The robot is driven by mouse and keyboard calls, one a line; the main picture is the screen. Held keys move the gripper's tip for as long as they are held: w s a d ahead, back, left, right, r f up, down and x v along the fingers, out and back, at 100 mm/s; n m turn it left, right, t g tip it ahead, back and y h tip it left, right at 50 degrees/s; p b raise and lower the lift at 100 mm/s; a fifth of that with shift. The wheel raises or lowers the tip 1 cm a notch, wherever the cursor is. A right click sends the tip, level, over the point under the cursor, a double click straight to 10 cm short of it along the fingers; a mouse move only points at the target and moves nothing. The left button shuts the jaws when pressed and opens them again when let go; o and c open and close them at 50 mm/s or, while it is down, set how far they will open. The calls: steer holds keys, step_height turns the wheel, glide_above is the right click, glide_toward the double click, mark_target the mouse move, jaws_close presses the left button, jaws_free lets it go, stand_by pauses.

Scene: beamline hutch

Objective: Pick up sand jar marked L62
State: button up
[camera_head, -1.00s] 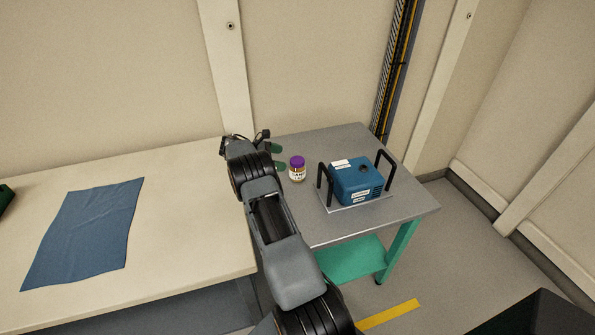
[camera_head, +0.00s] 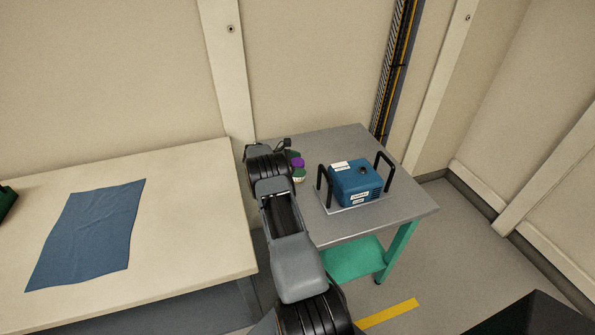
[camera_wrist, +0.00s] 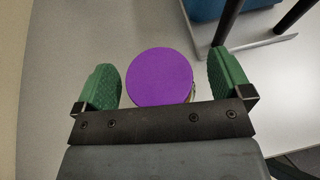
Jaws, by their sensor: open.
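The sand jar (camera_head: 298,178) has a purple lid and a pale label, and stands upright on the grey table. My arm partly covers it in the head view, and its marking cannot be read. In the wrist view the jar's purple lid (camera_wrist: 160,77) lies between the two green fingers of my gripper (camera_wrist: 167,88). The jar is not gripped.
A blue device (camera_head: 356,184) with black handles sits on a plate just right of the jar. The grey table (camera_head: 400,215) has free room at its front right. A cream bench (camera_head: 190,220) with a blue cloth (camera_head: 85,235) is to the left.

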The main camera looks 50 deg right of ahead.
steer(key=c, duration=1.2)
steer(key=shift+r, duration=0.15)
